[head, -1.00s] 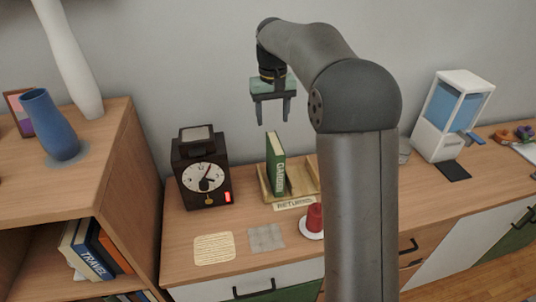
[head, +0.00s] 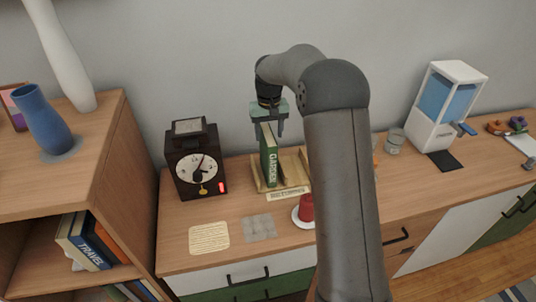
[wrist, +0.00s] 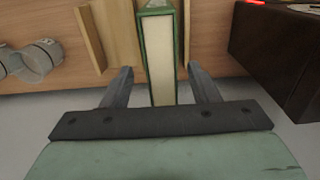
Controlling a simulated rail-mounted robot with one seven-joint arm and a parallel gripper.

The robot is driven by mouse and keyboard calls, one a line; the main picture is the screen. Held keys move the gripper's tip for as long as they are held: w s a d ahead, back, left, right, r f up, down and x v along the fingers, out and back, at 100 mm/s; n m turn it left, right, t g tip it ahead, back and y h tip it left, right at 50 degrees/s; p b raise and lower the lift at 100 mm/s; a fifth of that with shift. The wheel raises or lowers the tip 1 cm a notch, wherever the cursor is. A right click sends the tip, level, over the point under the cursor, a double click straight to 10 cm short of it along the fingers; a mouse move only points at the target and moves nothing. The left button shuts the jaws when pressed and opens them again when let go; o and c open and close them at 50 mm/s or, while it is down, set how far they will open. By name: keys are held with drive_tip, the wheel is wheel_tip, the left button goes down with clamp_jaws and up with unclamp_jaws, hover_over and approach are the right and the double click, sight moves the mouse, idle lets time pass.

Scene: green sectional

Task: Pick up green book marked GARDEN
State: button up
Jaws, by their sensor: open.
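The green book marked GARDEN (head: 270,160) stands upright in the wooden returns holder (head: 295,165) on the cabinet top. Its green spine faces the head camera. In the wrist view the book (wrist: 159,55) shows its pale page edge between green covers. My gripper (head: 268,133) is open, pointing down at the top of the book. In the wrist view my gripper's fingers (wrist: 160,90) are spread, one on each side of the book, with a gap on both sides. Whether the tips reach below the book's top edge is hard to tell.
A dark clock box (head: 197,160) stands left of the holder. A red cup (head: 306,207) on a white saucer is in front of it. A glass (head: 395,140) and a white-blue dispenser (head: 447,105) stand to the right. The wall is close behind.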

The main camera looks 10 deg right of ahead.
drive_tip(key=shift+w+a+f+p, duration=0.1)
drive_tip(key=shift+f+p, duration=0.7)
drive_tip(key=shift+f, duration=1.75)
clamp_jaws()
